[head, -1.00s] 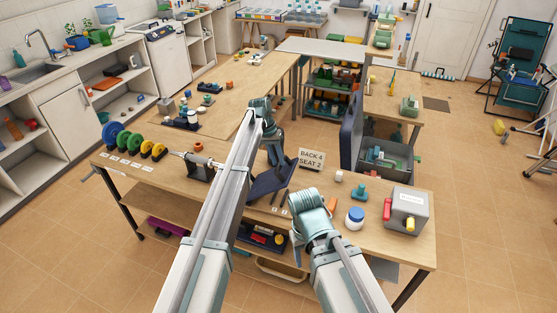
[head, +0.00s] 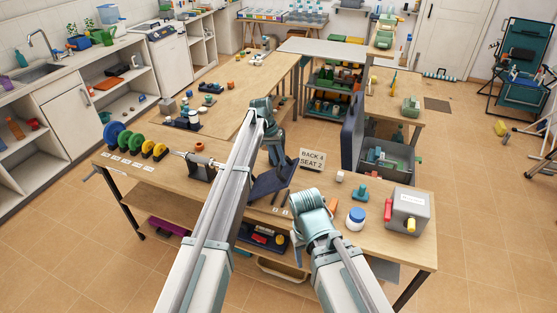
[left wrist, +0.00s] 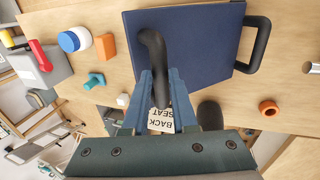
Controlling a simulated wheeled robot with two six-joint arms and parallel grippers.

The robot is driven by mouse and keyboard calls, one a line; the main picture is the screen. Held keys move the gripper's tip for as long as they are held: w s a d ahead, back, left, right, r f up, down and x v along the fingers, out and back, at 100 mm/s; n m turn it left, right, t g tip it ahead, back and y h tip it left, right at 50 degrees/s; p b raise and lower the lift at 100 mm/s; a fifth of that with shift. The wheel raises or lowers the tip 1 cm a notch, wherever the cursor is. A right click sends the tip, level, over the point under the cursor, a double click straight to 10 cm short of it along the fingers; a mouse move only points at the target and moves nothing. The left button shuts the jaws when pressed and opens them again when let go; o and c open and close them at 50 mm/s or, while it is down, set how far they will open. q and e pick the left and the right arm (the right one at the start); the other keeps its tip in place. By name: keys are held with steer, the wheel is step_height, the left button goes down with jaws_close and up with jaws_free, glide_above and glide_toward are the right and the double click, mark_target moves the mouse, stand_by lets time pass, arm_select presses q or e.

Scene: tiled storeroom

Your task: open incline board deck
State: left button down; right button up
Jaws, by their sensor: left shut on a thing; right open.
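The incline board's deck is a dark blue panel (head: 272,184) on the near table, partly hidden by my left arm. In the left wrist view the deck (left wrist: 190,45) fills the upper middle, with a black loop handle (left wrist: 262,45) at its right edge. My left gripper (head: 276,155) is over the board; in the left wrist view its blue fingers (left wrist: 164,80) are shut on a black curved bar (left wrist: 152,48) in front of the deck. My right gripper (head: 299,240) is open and empty at the table's front edge. A placard reading "BACK 4 SEAT 2" (head: 312,159) stands behind the board.
Right of the board are a blue-lidded jar (head: 355,219), a teal knob (head: 360,193), an orange block (head: 332,204) and a grey box (head: 407,211). Coloured discs (head: 131,142) and a metal clamp-like fixture (head: 200,166) stand at left. Bare tabletop (head: 300,182) shows near the placard.

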arm_select(q)
steer(key=shift+a, duration=0.2)
steer(key=c, duration=0.7)
jaws_free()
steer(key=shift+f, duration=0.1)
steer(key=p+v, duration=1.3)
steer(key=v, duration=0.1)
steer(key=shift+f, duration=0.1)
